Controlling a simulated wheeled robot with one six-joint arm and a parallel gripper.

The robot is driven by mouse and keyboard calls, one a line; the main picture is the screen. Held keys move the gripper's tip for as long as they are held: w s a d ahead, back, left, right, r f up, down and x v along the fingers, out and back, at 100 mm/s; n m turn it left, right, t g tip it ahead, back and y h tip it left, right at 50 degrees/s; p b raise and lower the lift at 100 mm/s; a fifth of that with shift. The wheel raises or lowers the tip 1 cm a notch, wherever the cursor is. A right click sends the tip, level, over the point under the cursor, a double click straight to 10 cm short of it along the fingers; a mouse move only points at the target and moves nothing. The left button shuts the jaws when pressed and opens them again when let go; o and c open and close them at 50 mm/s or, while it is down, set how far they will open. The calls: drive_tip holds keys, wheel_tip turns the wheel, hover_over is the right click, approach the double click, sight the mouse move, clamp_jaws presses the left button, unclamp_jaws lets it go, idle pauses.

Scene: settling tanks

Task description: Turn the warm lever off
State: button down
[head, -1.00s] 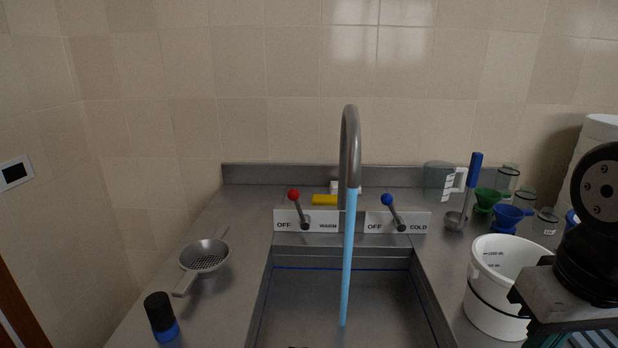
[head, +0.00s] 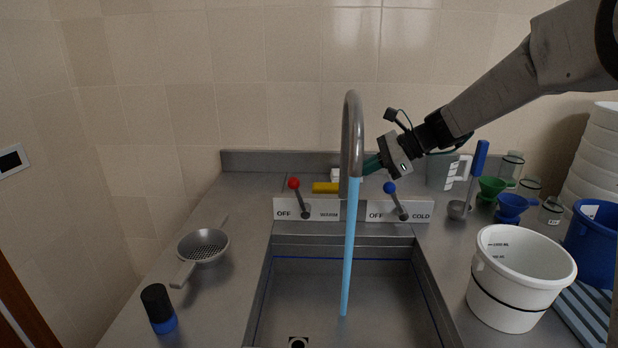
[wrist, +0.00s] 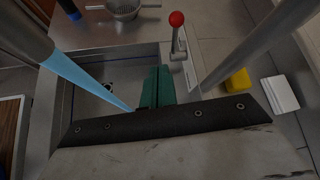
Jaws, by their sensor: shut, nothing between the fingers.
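The warm lever (head: 299,197) has a red ball on a grey stem and stands on a white plate marked OFF and WARM (head: 321,209). Its stem leans up and left, toward the OFF side. In the wrist view, its red ball (wrist: 176,18) is beyond my fingertips, slightly right. My gripper (head: 371,165) has teal fingers beside the spout, right of the warm lever and above the cold lever; the spout may hide their tips. In the wrist view, the fingers (wrist: 157,75) are closed together, empty and apart from the red ball.
The grey spout (head: 352,130) runs blue water (head: 349,250) into the sink (head: 300,295). The blue-balled cold lever (head: 396,201) stands right of the spout and leans left. A yellow block (head: 325,187) lies behind the levers. A strainer (head: 203,247) sits left; a white bucket (head: 505,305) stands right.

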drive_tip(key=w+r+m, duration=0.2)
drive_tip(key=w, duration=0.1)
drive_tip(key=t, duration=0.1)
approach(293, 178)
drive_tip(key=w+a+f, duration=0.2)
drive_tip(key=a+f, duration=0.2)
drive_tip(key=shift+f+m+y, duration=0.3)
drive_tip(key=shift+f+y, duration=0.05)
drive_tip(key=shift+y, duration=0.05)
drive_tip(key=shift+a, duration=1.35)
